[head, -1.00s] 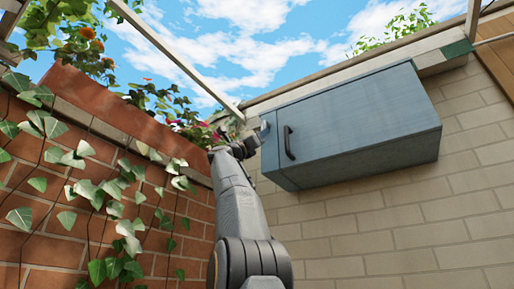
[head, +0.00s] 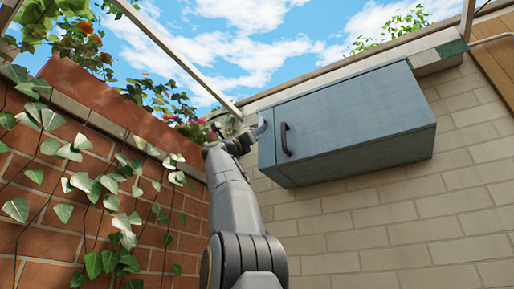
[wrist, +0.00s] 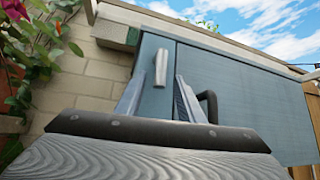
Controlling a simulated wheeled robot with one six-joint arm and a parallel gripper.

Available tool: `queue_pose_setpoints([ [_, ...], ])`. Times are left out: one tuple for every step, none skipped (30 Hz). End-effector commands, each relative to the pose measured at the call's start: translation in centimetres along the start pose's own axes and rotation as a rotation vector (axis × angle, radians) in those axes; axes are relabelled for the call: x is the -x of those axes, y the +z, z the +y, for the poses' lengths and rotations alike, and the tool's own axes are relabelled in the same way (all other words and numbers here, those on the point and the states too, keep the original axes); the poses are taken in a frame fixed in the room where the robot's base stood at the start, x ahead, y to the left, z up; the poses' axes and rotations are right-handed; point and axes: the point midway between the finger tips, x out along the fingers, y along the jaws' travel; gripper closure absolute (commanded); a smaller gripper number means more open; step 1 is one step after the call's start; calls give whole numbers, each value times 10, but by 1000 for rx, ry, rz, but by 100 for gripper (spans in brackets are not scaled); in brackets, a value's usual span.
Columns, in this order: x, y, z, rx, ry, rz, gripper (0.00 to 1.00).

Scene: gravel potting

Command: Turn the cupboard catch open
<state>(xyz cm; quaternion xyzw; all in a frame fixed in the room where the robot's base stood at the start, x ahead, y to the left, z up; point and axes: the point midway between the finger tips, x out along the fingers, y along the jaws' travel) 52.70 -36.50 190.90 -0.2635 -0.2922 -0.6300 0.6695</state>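The blue-grey cupboard (head: 350,120) hangs on the pale block wall, its door shut. A black bar handle (head: 286,139) is on the door; it also shows in the wrist view (wrist: 209,106). The catch (wrist: 157,66), a light grey lever, stands nearly upright with a slight tilt beside the door seam. My gripper (wrist: 161,76) is open in front of it, one finger on each side in the picture. I cannot tell whether the fingers touch the catch. In the head view my gripper (head: 260,130) is at the cupboard's left end, and the catch cannot be made out there.
A brick wall (head: 130,150) with ivy and a planter with flowers (head: 165,105) stand close on the left of my arm. The block wall (head: 350,235) below the cupboard is bare. A white beam (head: 190,65) crosses overhead.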

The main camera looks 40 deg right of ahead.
Motion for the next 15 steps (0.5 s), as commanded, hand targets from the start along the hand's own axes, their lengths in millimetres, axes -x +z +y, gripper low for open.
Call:
queue_pose_setpoints([
  [8,-3,1,-1,1,0,65],
  [12,-3,1,-1,0,0,65],
  [16,-3,1,-1,0,0,65],
  [19,-3,1,-1,0,0,65],
  [22,-3,1,-1,0,1,65],
  [27,-3,1,-1,0,1,65],
  [30,-3,1,-1,0,0,65],
  [33,-3,1,-1,1,0,65],
  [38,-2,1,-1,1,0,65],
  [40,-2,1,-1,1,0,65],
  [43,-2,1,0,0,-1,65],
  [47,-2,1,0,0,-1,65],
  [50,-2,1,0,0,0,65],
  [52,-2,1,0,0,0,65],
  [55,-2,0,-1,0,0,65],
])
